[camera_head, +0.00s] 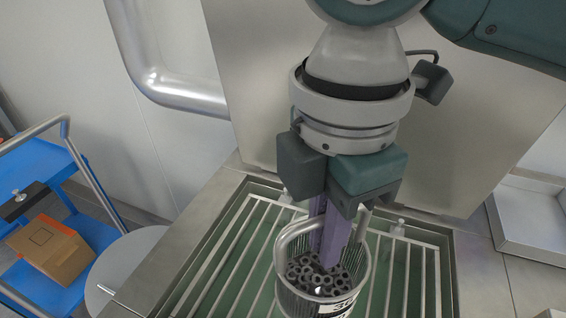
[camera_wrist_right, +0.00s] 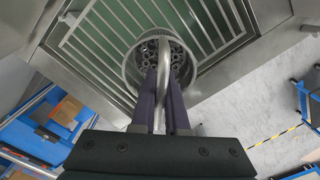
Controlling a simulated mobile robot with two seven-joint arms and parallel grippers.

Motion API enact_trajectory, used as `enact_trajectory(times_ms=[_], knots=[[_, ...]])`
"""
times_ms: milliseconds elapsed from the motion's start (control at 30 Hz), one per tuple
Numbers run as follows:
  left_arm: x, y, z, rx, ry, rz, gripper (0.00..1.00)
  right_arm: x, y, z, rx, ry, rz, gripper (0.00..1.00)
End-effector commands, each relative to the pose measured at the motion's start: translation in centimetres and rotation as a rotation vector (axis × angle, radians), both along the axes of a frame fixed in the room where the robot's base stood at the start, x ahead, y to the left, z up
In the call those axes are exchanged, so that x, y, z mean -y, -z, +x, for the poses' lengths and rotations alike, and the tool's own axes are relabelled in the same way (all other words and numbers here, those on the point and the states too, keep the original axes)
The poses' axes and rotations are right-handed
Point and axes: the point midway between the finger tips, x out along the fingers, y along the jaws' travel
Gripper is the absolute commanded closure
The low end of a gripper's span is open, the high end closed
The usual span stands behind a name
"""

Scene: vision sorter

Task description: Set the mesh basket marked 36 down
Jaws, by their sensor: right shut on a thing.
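The mesh basket (camera_head: 362,278) is a round metal basket with a looped handle, filled with dark ring-shaped parts. Its white label, partly cut off at the bottom edge, shows a 3. My right gripper (camera_head: 331,256) points down with its purple fingers shut on the handle. In the right wrist view the fingers (camera_wrist_right: 163,85) sit on both sides of the handle, with the basket (camera_wrist_right: 130,68) beyond them. The basket is over the slatted metal rack (camera_head: 247,235) in a green-bottomed basin. I cannot tell whether it touches the bars. My left gripper is not in view.
The rack is bare around the basket. A steel panel (camera_head: 465,150) rises behind it. An empty metal tray (camera_head: 530,225) is at the right. A blue cart (camera_head: 38,165) with a cardboard box (camera_head: 52,248) and a round grey top (camera_head: 125,262) are at the left.

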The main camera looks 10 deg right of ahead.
Motion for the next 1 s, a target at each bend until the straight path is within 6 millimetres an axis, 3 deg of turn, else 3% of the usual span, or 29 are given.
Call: enact_trajectory(times_ms=[300,733,767,1000], knots=[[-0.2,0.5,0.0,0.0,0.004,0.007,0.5,0.0,4.0,0.0,0.001,0.0,0.0,1.0],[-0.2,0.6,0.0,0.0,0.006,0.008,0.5,0.0,4.6,0.0,0.002,-0.001,0.001,1.0],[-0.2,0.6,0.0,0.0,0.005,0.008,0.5,0.0,4.7,0.0,0.0,-0.001,0.0,0.85],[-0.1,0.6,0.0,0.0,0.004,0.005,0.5,0.0,4.6,0.0,0.0,-0.001,0.0,0.58]])
